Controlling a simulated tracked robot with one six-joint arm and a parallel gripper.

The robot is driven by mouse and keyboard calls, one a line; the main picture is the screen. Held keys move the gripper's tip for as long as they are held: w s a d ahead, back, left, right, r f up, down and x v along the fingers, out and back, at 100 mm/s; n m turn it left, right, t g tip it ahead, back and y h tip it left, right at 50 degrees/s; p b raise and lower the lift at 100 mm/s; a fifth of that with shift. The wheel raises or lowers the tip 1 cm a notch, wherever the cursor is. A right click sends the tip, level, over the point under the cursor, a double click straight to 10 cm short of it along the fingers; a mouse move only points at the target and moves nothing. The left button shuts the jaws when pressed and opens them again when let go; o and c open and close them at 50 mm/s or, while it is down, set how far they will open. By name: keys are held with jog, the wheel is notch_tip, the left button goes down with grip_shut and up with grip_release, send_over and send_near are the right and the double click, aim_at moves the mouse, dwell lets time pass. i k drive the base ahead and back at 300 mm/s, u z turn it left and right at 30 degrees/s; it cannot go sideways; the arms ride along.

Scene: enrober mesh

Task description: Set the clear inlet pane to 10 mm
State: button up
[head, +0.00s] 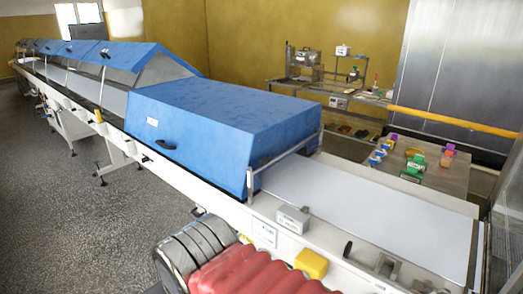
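The enrober line runs from the far left to the front right, with a large blue hood (225,110) over its near section. At the hood's right end, a thin metal frame (287,156) spans the pale belt (365,205) between two posts. The clear inlet pane appears to be in this frame, but its surface and lower edge are too faint to make out. The gap between pane and belt cannot be read. A small grey box (292,219) sits on the side rail near the nearer post. My gripper is not in view.
A yellow box (311,263) and a small metal fitting (386,265) are on the near side of the machine. A table (440,178) with colored containers stands behind the belt. Grey floor (60,215) is open at left.

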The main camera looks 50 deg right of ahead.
aim_at(266, 161)
jog(key=z, duration=0.25)
jog(key=i, duration=0.7)
jog(key=z, duration=0.55)
jog(key=i, duration=0.55)
jog(key=z, duration=0.35)
